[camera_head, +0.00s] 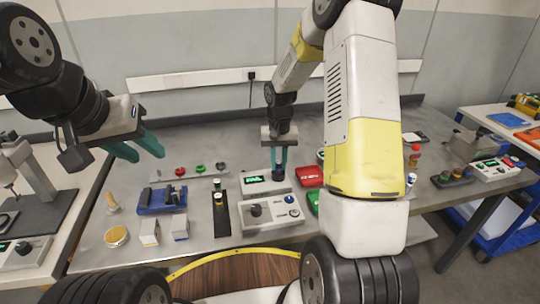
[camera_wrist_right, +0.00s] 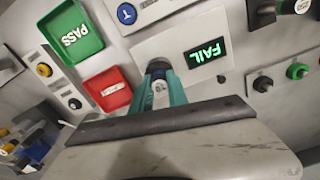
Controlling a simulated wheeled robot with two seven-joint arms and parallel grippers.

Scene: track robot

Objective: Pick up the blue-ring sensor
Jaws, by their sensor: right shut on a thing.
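My right gripper (camera_head: 279,163) is shut on a dark sensor (camera_head: 278,175), upright at the tester beside its green display (camera_head: 254,179). In the right wrist view the sensor (camera_wrist_right: 158,67) shows between the teal fingers, next to a display reading FAIL (camera_wrist_right: 207,52). Its ring colour is too small to tell for sure. My left gripper (camera_head: 138,149) is open and empty, above the left part of the table.
A red tray (camera_head: 309,176) and a green PASS tray (camera_wrist_right: 72,32) lie beside the tester. A control box (camera_head: 272,213) with a knob and blue button stands in front. A blue fixture (camera_head: 161,200) and small boxes stand left; several coloured-top pieces stand right.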

